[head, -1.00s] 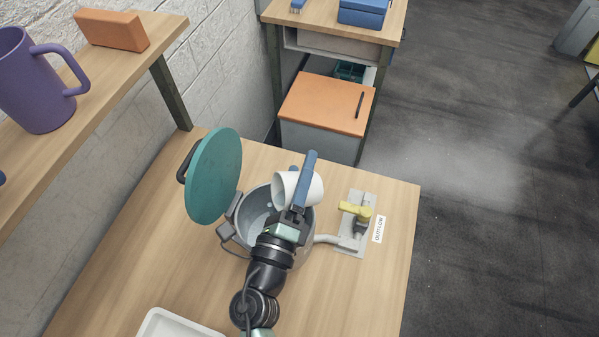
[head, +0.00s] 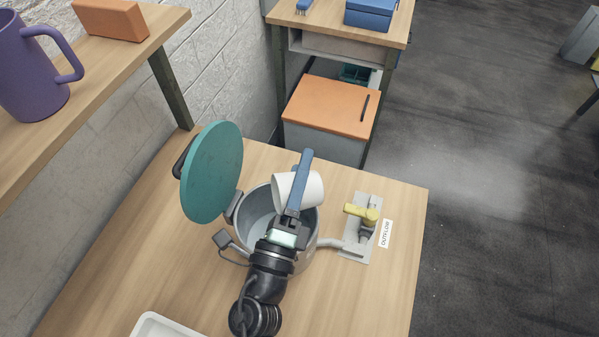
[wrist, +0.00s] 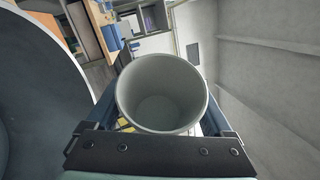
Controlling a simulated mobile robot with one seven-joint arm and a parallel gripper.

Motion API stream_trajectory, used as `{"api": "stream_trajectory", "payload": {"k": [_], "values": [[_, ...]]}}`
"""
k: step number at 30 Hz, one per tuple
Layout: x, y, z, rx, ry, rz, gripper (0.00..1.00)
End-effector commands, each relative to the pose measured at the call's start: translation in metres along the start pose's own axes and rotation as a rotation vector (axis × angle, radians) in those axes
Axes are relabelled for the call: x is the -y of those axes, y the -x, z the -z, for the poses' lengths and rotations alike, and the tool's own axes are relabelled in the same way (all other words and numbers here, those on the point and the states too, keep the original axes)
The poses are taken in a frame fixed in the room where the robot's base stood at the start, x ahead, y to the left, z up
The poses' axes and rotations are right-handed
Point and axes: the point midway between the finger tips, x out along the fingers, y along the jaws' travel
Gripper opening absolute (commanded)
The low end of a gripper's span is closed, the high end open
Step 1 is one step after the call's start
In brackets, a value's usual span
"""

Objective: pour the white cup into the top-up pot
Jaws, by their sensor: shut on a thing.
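The white cup (head: 312,190) is tipped well over above the grey pot (head: 310,232), near its far right rim. My gripper (head: 300,180) is shut on the cup, with a blue finger across its side in the head view. In the wrist view, the cup (wrist: 160,95) sits between the fingers; its mouth faces the camera and its inside looks bare. The pot's teal lid (head: 212,172) stands open on the left. The pot's inside is pale grey; I cannot tell how much it holds. My gripper and wrist hide part of the pot.
A pipe runs right from the pot to a yellow-handled valve (head: 361,213) beside an OUTFLOW label (head: 386,233). A white tray (head: 165,325) lies at the near edge. A shelf with a purple mug (head: 30,70) and an orange block (head: 110,18) is at left.

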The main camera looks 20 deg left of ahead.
Motion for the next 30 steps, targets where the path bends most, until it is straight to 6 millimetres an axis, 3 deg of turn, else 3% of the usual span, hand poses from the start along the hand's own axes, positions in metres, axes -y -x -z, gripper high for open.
{"api": "stream_trajectory", "payload": {"k": [30], "values": [[-0.0042, 0.0057, -0.0071, 0.067, 0.170, 0.093, 0.23]]}}
